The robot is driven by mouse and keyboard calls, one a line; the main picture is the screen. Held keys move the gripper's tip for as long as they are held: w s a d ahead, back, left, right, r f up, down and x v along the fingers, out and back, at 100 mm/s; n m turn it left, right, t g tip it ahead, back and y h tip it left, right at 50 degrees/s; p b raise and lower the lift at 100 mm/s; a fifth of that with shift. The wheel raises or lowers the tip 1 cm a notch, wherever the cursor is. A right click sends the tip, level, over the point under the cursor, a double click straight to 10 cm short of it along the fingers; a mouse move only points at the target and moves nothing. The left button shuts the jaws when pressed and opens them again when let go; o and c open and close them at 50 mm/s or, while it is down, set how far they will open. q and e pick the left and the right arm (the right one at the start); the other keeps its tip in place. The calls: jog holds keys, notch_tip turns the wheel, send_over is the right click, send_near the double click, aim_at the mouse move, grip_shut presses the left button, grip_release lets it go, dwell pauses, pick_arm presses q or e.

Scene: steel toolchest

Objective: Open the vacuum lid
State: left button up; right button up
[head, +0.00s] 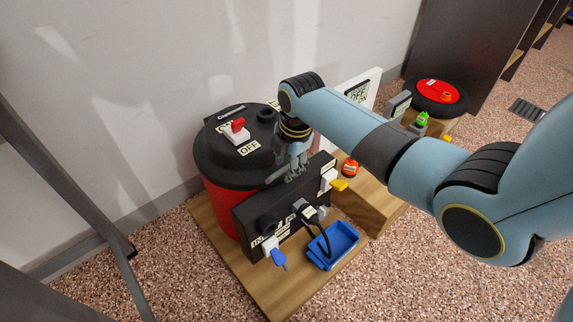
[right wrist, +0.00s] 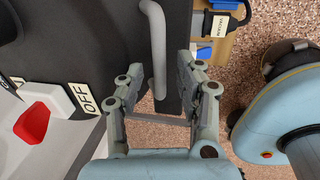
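The vacuum has a red drum (head: 222,207) and a round black lid (head: 215,158) with a red switch (head: 237,125) and an "OFF" label on top. A grey bar handle (right wrist: 157,45) sits on the lid's dark surface in the right wrist view; part of it shows in the head view (head: 275,177). My right gripper (head: 295,170) is over the lid's near right edge, pointing down. In the right wrist view its fingers (right wrist: 160,66) are apart, one on each side of the handle, with visible gaps. My left gripper is not in view.
A black panel (head: 250,213) with plugs stands close in front of the drum on a wooden board (head: 290,292). A blue tray (head: 333,245) lies before it. A wooden block (head: 372,205) and a red-and-black round object (head: 437,93) are to the right. A wall is behind.

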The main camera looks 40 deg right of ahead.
grip_shut()
dwell(0.4)
jog(key=shift+r, duration=0.1)
